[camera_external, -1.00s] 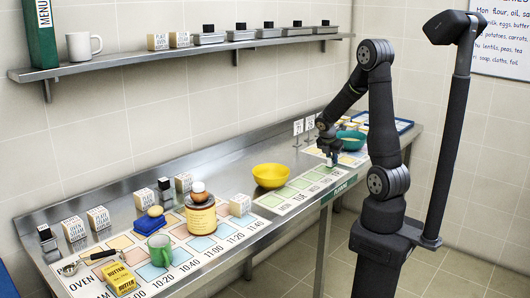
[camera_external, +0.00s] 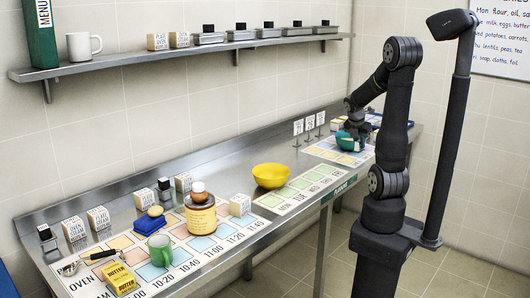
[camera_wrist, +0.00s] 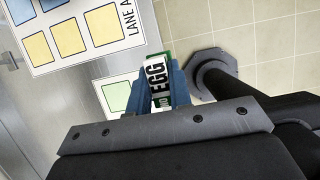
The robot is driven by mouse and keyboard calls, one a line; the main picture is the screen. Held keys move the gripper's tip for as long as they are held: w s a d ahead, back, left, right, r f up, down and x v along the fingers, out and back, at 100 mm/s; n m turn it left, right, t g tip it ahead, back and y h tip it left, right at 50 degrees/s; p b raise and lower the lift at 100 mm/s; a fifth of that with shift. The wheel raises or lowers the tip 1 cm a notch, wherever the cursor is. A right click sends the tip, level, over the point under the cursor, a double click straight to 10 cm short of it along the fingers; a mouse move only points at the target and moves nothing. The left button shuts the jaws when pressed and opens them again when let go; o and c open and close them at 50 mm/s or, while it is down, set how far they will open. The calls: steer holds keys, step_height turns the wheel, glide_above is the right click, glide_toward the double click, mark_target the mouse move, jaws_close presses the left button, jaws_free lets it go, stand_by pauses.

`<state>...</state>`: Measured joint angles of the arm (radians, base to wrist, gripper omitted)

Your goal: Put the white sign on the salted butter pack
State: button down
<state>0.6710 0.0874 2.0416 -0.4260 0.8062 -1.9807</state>
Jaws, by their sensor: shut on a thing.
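My gripper (camera_wrist: 162,85) is shut on a small white piece lettered EGG (camera_wrist: 156,78), with green showing at its edges. Several white signs on thin stands (camera_external: 309,124) stand at the back of the counter, left of my gripper. Yellow butter packaging (camera_external: 119,280) lies at the front left of the counter, far from my gripper. The word salted cannot be read on it.
A yellow bowl (camera_external: 271,175) stands mid-counter. A brown jar (camera_external: 201,217), a green mug (camera_external: 159,250), a ladle (camera_external: 90,261) and several small cartons crowd the left. A shelf (camera_external: 180,60) runs above.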

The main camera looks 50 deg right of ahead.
steer(key=w+a+r+m+g+y, duration=0.15)
steer(key=w+a+m, duration=0.45)
steer(key=w, duration=0.7)
steer(key=w+a+r+m+g, duration=0.2)
steer(key=w+a+m, duration=0.2)
steer(key=w+a, duration=0.65)
steer(key=w+a+r+m+y, duration=0.15)
steer(key=w+a+m, duration=0.55)
steer(key=a, duration=0.7)
steer(key=w+a+m+y, duration=0.35)
steer(key=w+a, duration=0.45)
steer(key=a, duration=0.6)
steer(key=s+a+m+y, duration=0.1)
steer(key=a+m, duration=0.5)
steer(key=a, duration=1.2)
steer(key=m+t+y, duration=0.1)
steer(key=m+t, duration=0.3)
steer(key=m, duration=0.6)
glide_above(117, 281)
steer(key=d, duration=0.3)
steer(key=shift+n+g, duration=0.25)
steer(key=f, duration=0.7)
steer(key=shift+w+a+f, duration=0.1)
steer(key=shift+w+a, duration=0.1)
steer(key=shift+w, duration=0.1)
steer(key=shift+s+a+f, duration=0.3)
steer(key=shift+a+f, duration=0.1)
steer(key=shift+a, duration=0.05)
steer(key=shift+f, duration=1.9)
steer(key=shift+f, duration=0.15)
